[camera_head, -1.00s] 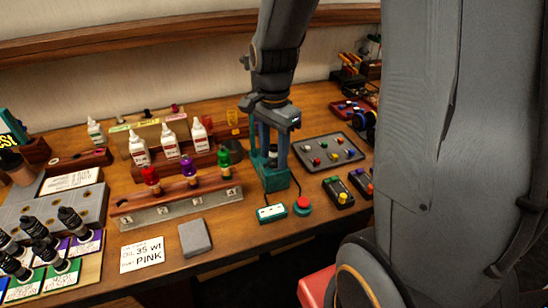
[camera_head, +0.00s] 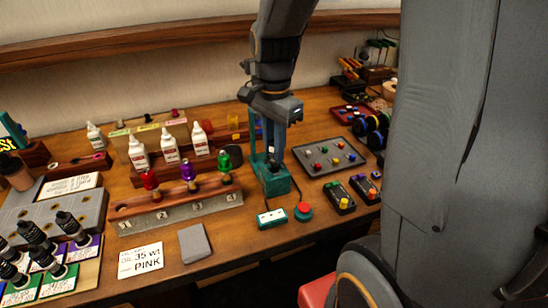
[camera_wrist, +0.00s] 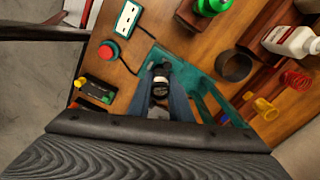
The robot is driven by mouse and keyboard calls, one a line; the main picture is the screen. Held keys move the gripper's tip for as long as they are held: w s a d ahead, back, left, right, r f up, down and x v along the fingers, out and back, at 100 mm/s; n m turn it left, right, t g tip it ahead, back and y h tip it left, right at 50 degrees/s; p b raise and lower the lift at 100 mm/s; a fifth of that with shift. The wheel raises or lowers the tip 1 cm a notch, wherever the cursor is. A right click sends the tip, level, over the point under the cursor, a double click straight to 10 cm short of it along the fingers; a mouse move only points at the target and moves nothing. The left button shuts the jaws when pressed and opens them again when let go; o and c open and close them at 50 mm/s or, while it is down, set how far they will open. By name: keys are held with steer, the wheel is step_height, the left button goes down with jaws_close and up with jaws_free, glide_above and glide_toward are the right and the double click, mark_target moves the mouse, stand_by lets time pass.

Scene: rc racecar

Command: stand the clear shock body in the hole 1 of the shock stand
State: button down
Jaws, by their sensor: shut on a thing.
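My gripper (camera_head: 275,146) points down at the teal fixture (camera_head: 276,184), its jaws close in front of the fixture's upright. In the wrist view my gripper (camera_wrist: 161,88) is shut on a small shock body (camera_wrist: 161,78) with a dark top and a pale band, over the teal fixture (camera_wrist: 210,92). The body is mostly hidden by the fingers; its clearness is hard to tell. The shock stand (camera_head: 190,210) is left of the gripper, with a plate numbered 1 to 4. Red (camera_head: 150,182), purple (camera_head: 187,171) and green (camera_head: 224,163) bodies stand behind 2, 3 and 4. Hole 1's place at the left end looks empty.
A red button (camera_head: 303,211) and a teal-edged box (camera_head: 271,218) lie in front of the fixture. A dark cup (camera_head: 235,155) is beside it. White bottles (camera_head: 170,148) stand behind the stand. A grey block (camera_head: 194,243) and a label card (camera_head: 140,260) lie in front.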

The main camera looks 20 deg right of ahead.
step_height(320, 180, up, 10)
steer(key=p, duration=0.1)
stand_by(0.5)
steer(key=shift+f, duration=0.15)
